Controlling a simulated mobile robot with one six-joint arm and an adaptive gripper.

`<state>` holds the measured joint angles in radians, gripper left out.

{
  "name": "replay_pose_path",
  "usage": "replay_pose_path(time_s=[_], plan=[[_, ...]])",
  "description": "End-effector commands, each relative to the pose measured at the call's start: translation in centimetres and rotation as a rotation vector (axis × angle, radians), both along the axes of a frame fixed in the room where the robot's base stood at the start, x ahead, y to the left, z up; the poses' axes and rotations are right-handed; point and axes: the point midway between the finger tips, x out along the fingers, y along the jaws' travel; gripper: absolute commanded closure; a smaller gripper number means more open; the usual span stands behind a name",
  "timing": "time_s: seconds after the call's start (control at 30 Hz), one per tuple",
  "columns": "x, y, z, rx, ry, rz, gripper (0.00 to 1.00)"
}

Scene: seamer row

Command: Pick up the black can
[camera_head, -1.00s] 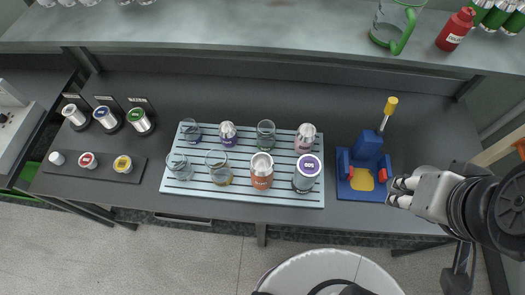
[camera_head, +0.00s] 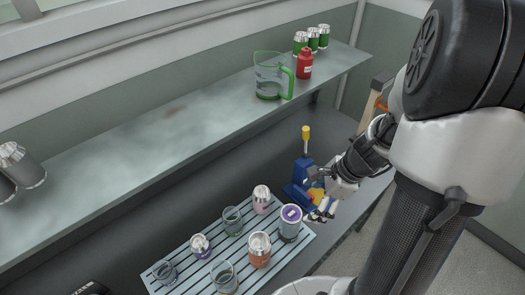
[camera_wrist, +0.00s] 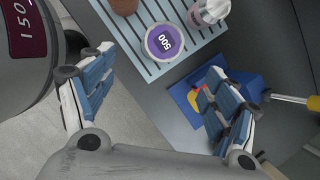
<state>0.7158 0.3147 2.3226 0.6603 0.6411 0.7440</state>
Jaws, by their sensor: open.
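No can that is plainly black shows; the nearest match is a group of dark grey cans with silver tops (camera_head: 22,166) at the left end of the upper shelf, partly cut off by the picture edge. My gripper (camera_head: 326,213) is open and empty, at the right of the lower bench, far from those cans. In the wrist view, my open fingers (camera_wrist: 156,98) are spread, with a grey can with a purple "500" lid (camera_wrist: 164,42) beyond them and nothing between the pads.
A slatted tray (camera_head: 300,240) holds glasses and cans. Beside it stands a blue fixture (camera_head: 298,190) with a yellow-handled lever (camera_head: 306,133), close to my gripper. The upper shelf (camera_head: 150,135) carries a green-handled jug (camera_head: 270,78), a red bottle (camera_head: 304,64) and green cans (camera_head: 313,40); its middle is clear.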

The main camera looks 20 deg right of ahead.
Motion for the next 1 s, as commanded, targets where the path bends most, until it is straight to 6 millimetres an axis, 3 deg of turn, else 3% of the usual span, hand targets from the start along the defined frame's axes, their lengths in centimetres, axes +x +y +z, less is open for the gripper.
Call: replay_pose_path(time_s=[0.1, 0.23, 0.7, 1.0], plan=[[-0.4, -1.2, -1.5, 0.042, 0.038, -0.122, 0.19], [-0.4, -1.5, -2.8, 0.059, 0.05, -0.17, 0.19], [1.6, 1.5, -11.9, 0.057, 0.053, -0.169, 0.19], [2.3, 2.2, -14.0, 0.056, 0.05, -0.168, 0.19]])
